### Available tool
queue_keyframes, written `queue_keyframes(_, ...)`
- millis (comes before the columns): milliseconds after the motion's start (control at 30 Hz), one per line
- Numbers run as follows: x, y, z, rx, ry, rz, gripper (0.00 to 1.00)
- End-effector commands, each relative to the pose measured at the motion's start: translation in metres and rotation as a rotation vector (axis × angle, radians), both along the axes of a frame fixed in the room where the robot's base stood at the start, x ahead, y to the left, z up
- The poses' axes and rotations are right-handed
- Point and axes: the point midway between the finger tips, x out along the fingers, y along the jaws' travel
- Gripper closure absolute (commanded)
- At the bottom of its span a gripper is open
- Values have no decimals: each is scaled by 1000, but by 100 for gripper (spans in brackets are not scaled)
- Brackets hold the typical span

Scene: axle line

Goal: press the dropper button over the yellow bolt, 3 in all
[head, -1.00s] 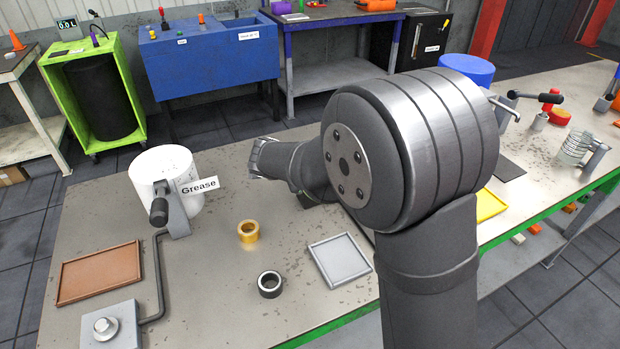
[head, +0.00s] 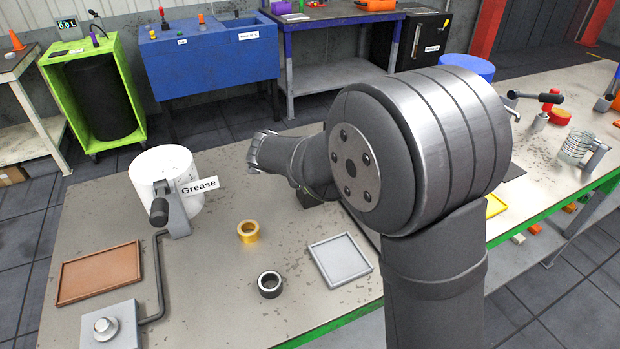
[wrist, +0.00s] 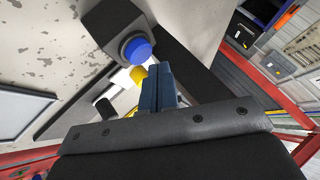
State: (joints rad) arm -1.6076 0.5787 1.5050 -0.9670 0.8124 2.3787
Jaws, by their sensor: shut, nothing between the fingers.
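In the wrist view, a round blue button (wrist: 136,50) sits on a dark housing (wrist: 108,24). A small yellow piece (wrist: 138,75) shows just below the button in the picture, partly hidden by my fingers; I cannot tell for sure that it is the yellow bolt. My gripper (wrist: 158,70) is shut and empty, its blue-grey fingertips close below and to the right of the button in the picture. I cannot tell whether they touch anything. In the head view my own arm hides the gripper, the button and the bolt.
The head view shows a white grease pot (head: 165,175), a brown tray (head: 98,272), a grey tray (head: 340,261), a gold ring (head: 248,231) and a black ring (head: 270,284) on the bench. A spring fixture (head: 578,148) stands at the right.

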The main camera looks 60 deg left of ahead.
Motion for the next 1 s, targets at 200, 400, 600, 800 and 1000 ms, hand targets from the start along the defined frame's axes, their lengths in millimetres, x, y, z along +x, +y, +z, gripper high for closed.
queue_keyframes(200, 0, 0, 0, 0, 0, 0, 100)
queue_keyframes(400, 0, 0, 11, 2, 0, -3, 100)
queue_keyframes(600, 0, 0, 32, 3, -1, -1, 100)
queue_keyframes(800, 0, 0, 48, 2, 1, -1, 100)
queue_keyframes(1000, 0, 0, 50, 0, 0, 0, 100)
